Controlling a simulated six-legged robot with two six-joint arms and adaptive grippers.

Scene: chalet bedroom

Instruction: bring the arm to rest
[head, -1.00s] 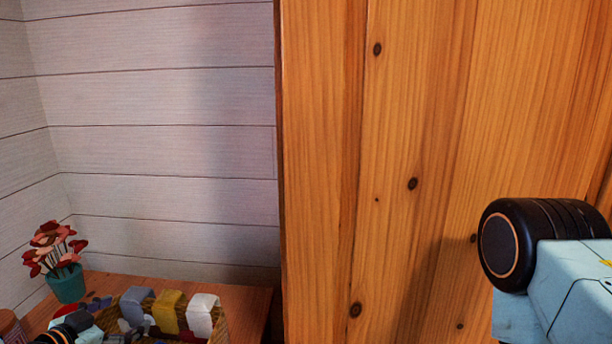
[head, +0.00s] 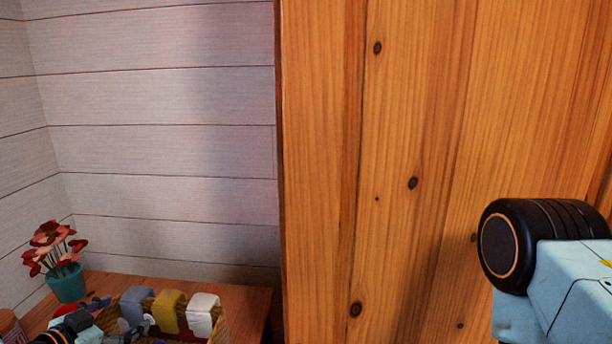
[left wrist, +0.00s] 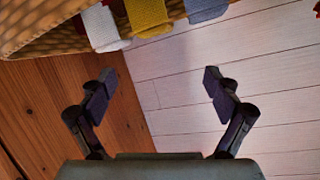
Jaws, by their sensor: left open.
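My left gripper (left wrist: 158,82) is open and empty in the left wrist view, its two dark fingers spread wide apart. It is close to a wicker basket (left wrist: 45,20), with bare wooden tabletop and white plank wall behind the fingers.
White (head: 202,312), yellow (head: 169,310) and grey (head: 137,306) cloths hang over the basket's rim. A teal pot of red flowers (head: 66,283) stands on the wooden table (head: 250,303). A tall wooden panel (head: 400,150) fills the right half.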

